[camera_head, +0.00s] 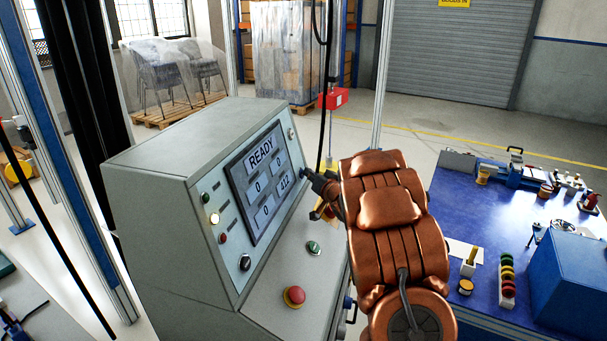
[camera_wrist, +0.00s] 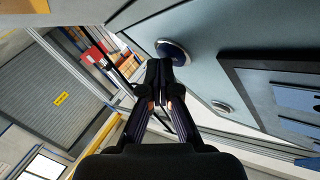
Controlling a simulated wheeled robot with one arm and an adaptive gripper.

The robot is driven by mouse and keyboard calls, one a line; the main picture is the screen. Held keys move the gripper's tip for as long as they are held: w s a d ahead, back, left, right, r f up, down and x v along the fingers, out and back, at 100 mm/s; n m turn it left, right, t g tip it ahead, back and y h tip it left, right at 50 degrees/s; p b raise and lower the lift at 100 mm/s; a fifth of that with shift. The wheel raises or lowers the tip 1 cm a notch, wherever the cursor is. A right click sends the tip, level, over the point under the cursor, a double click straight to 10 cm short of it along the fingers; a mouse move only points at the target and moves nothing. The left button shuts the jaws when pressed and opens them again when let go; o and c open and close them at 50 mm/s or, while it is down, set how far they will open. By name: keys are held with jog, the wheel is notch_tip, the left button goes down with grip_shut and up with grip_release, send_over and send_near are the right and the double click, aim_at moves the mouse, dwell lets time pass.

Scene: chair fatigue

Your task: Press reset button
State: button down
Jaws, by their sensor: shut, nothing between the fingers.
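A round blue button in a pale ring, with no readable label, shows in the wrist view (camera_wrist: 172,52). In the head view it is at the right edge of the face (camera_head: 303,172), partly hidden by my gripper (camera_head: 312,177). My gripper is shut and empty, its fingertips (camera_wrist: 158,70) close beside the blue button; I cannot tell whether they touch it.
A pale round fitting (camera_head: 291,134) sits above the blue button. The lower shelf has a green button (camera_head: 313,247) and a red mushroom button (camera_head: 294,296). Lamps and a black knob (camera_head: 245,262) line the left side. A blue workbench (camera_head: 405,285) with tools stands at right.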

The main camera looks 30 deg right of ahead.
jog(key=shift+s+d+r+p, duration=0.15)
jog(key=shift+s+d+p, duration=0.3)
jog(key=shift+s, duration=0.05)
jog(key=s+d+p, duration=0.1)
jog(key=s+d+r+p, duration=0.1)
jog(key=s+d+p, duration=0.1)
jog(key=shift+s+d+r, duration=0.1)
jog(key=shift+s, duration=0.2)
dwell(0.4)
dwell(0.7)
jog(key=shift+r, duration=0.1)
